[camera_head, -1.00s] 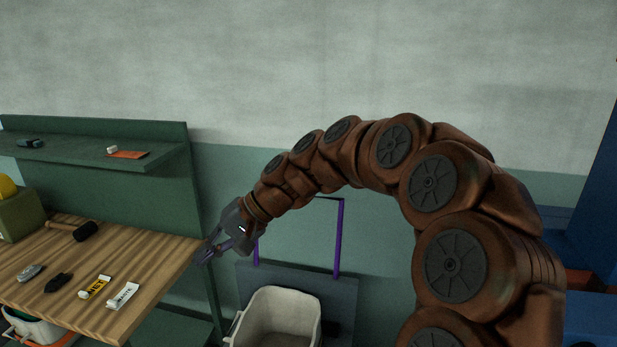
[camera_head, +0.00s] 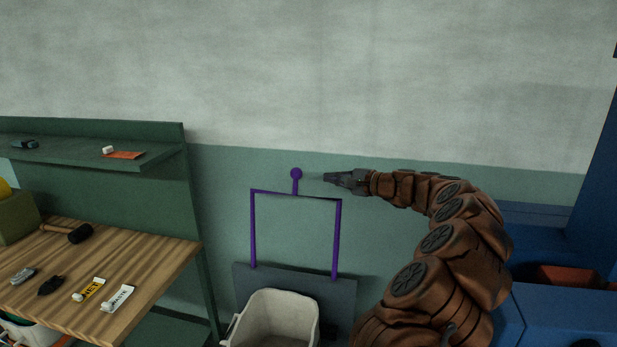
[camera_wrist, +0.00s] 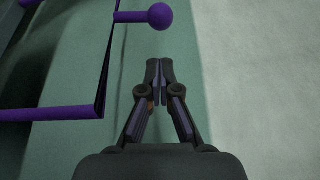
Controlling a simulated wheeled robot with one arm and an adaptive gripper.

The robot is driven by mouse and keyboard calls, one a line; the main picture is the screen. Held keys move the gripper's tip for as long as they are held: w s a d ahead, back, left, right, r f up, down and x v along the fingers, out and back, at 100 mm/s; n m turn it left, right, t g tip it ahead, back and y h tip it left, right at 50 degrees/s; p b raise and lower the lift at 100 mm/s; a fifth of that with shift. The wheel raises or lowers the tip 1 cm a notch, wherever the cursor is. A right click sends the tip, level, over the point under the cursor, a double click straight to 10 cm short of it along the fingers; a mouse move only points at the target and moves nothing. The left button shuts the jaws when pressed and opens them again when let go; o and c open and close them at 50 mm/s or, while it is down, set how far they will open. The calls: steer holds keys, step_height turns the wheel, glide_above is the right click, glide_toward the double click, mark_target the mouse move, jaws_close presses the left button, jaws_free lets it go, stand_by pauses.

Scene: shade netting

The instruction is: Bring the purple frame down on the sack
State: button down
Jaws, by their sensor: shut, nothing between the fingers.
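The purple frame (camera_head: 338,240) stands upright above a dark panel (camera_head: 343,295) against the wall. A short stem with a round purple knob (camera_head: 296,173) rises from the middle of its top bar. In the wrist view the knob (camera_wrist: 160,16) is at the top, just left of centre, with a purple bar (camera_wrist: 50,114) at the left. My gripper (camera_head: 327,178) is shut and empty, just right of the knob and apart from it. It also shows in the wrist view (camera_wrist: 159,66), its fingertips together. I cannot make out a sack; a pale open bin (camera_head: 275,310) stands below the frame.
A wooden workbench (camera_head: 150,265) stands at the left with a mallet (camera_head: 78,233), tubes and small tools. A green shelf (camera_head: 60,155) is above it. Blue units (camera_head: 560,315) stand at the right. The wall above the frame is clear.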

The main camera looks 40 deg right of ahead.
steer(key=p+x, duration=0.2)
steer(key=x, duration=0.7)
steer(key=shift+w+f+p, duration=0.1)
steer(key=shift+w+p, duration=0.2)
steer(key=shift+w, duration=0.05)
steer(key=shift+a+f+b, duration=0.1)
steer(key=shift+b, duration=0.3)
